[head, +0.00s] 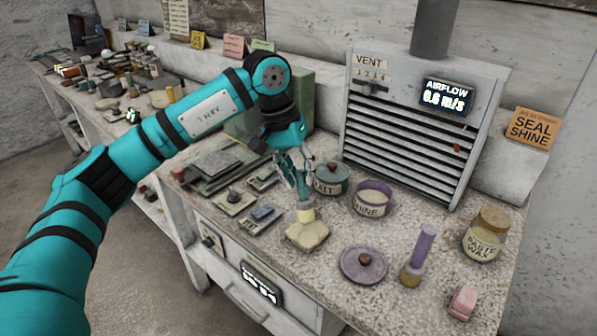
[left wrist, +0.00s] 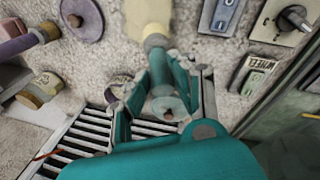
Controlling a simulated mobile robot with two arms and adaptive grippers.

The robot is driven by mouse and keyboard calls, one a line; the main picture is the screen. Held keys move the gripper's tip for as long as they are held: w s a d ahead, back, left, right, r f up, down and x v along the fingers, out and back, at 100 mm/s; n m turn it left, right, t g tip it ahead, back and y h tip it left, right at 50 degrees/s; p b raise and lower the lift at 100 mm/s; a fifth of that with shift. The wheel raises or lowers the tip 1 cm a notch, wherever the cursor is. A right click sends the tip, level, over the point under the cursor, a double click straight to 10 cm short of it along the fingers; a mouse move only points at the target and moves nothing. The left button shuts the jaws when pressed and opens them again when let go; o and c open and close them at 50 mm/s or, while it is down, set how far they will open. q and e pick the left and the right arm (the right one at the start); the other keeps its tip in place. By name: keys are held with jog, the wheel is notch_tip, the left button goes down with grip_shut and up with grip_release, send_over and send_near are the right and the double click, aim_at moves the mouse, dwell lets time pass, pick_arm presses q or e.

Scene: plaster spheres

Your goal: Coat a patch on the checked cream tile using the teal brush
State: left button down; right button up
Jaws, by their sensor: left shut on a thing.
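My left gripper (head: 300,184) is shut on the teal brush, pointing down over the worktop. The brush's pale cream head (head: 305,214) shows below the fingers; most of its teal handle is hidden between them. A cream tile (head: 307,236) lies flat right under the head, which is at or just above its far part; I cannot tell whether they touch. The checking on the tile cannot be made out. In the left wrist view the brush head (left wrist: 157,42) overlaps the tile (left wrist: 147,14), beyond my fingers (left wrist: 168,85). My right gripper is not in view.
A lidded teal pot (head: 331,180) and an open purple SHINE pot (head: 373,198) stand behind the tile. A purple lid (head: 363,265), a purple brush (head: 425,245), a wax jar (head: 487,235) and a pink block (head: 463,303) are to the right. Switch plates (head: 234,202) lie left.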

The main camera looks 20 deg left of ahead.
pick_arm(q)
jog(key=shift+f, duration=0.25)
jog(key=shift+s+a+r+b, duration=0.1)
jog(key=shift+s+a+b, duration=0.1)
jog(key=shift+s, duration=0.25)
jog(key=shift+s+a+b, duration=0.15)
jog(key=shift+s+b, duration=0.05)
jog(key=shift+s, duration=0.25)
jog(key=shift+w, duration=0.1)
